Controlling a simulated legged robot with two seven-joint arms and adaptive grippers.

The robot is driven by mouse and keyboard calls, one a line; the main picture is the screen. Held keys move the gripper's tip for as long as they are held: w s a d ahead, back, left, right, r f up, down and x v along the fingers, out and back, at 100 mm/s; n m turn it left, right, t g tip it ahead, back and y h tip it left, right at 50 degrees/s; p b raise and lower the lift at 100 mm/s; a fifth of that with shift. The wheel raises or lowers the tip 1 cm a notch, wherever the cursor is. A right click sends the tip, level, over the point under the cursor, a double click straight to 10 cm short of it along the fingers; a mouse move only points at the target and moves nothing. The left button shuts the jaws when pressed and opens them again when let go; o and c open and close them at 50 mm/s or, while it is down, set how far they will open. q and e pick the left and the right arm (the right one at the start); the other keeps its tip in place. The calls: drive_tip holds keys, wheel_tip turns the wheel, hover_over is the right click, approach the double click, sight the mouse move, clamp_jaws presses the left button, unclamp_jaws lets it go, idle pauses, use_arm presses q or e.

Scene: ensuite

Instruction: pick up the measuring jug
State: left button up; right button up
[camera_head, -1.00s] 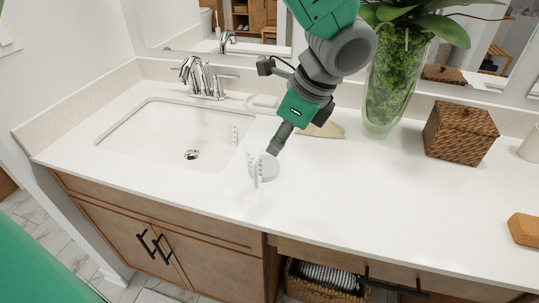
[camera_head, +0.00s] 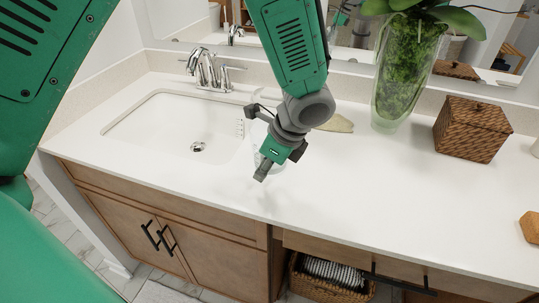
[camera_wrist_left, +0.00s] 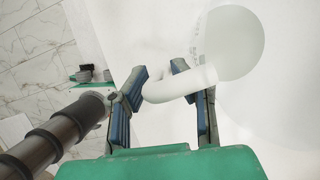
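The measuring jug (camera_head: 240,129) is a pale, see-through vessel with dark scale marks, standing on the white counter just right of the basin. My left arm hides much of it in the head view. My left gripper (camera_head: 262,172) is low at the jug's near side. In the left wrist view the round pale body of the jug (camera_wrist_left: 238,42) is at the upper right, and its curved white handle lies between the two blue-padded fingers of my left gripper (camera_wrist_left: 163,78). The fingers stand apart around the handle; a firm grip does not show. My right gripper is not in view.
The sink basin (camera_head: 160,128) and chrome faucet (camera_head: 206,70) are to the left. A glass vase of greenery (camera_head: 403,75) and a woven box (camera_head: 473,129) stand at the back right. A pale flat object (camera_head: 336,124) lies behind my arm.

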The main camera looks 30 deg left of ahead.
use_arm(q)
drive_tip(key=shift+d, duration=0.15)
clamp_jaws()
drive_tip(key=shift+r, duration=0.1)
drive_tip(key=shift+r, duration=0.15)
